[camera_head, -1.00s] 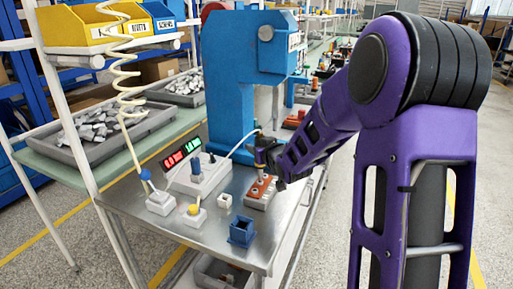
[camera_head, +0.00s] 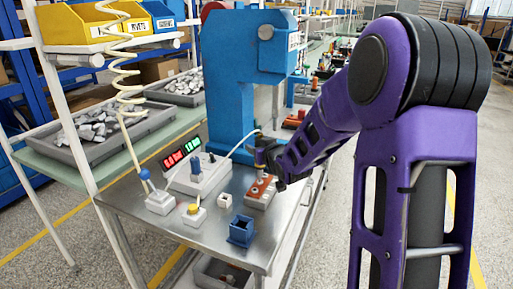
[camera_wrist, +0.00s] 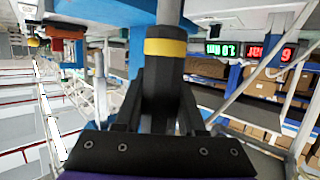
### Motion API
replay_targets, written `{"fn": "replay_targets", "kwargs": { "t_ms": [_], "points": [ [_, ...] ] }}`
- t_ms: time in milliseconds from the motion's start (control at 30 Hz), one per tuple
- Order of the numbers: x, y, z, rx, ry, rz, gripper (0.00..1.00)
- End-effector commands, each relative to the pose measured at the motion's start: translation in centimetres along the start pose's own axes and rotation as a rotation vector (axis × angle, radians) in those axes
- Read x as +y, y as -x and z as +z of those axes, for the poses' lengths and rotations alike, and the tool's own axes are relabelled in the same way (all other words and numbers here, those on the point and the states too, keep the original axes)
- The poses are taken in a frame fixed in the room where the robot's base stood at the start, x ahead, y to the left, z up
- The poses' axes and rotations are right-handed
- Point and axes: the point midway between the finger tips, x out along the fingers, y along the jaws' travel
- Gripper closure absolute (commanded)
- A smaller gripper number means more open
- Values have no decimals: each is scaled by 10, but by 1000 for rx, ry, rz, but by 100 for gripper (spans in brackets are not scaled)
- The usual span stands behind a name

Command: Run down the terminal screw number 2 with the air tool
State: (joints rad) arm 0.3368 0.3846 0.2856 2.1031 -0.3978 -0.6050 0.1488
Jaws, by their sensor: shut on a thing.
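My gripper (camera_head: 279,164) is shut on the air tool (camera_head: 262,154), a dark upright cylinder with a yellow band. In the wrist view the tool (camera_wrist: 165,47) stands between my gripper's black fingers (camera_wrist: 160,105). The orange-red terminal block (camera_head: 258,191) lies on the metal table with round screws along its top. The tool points down over the block's far part. I cannot tell from these views which screw is under it or whether the tip touches, as the tip is small and partly hidden.
A controller with red and green displays (camera_head: 181,153) stands left of the block on the metal table (camera_head: 200,235). Small fixtures and a blue open box (camera_head: 242,231) sit in front. A blue press frame (camera_head: 229,85) rises behind. A coiled cream hose (camera_head: 124,75) hangs at left.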

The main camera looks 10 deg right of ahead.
Motion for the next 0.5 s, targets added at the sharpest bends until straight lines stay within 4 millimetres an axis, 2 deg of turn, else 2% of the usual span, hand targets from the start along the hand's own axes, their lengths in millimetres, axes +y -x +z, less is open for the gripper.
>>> {"fn": "replay_targets", "kwargs": {
  "t_ms": [500],
  "points": [
    [0, -1, 3, 0, 0, 0, 100]
  ]
}}
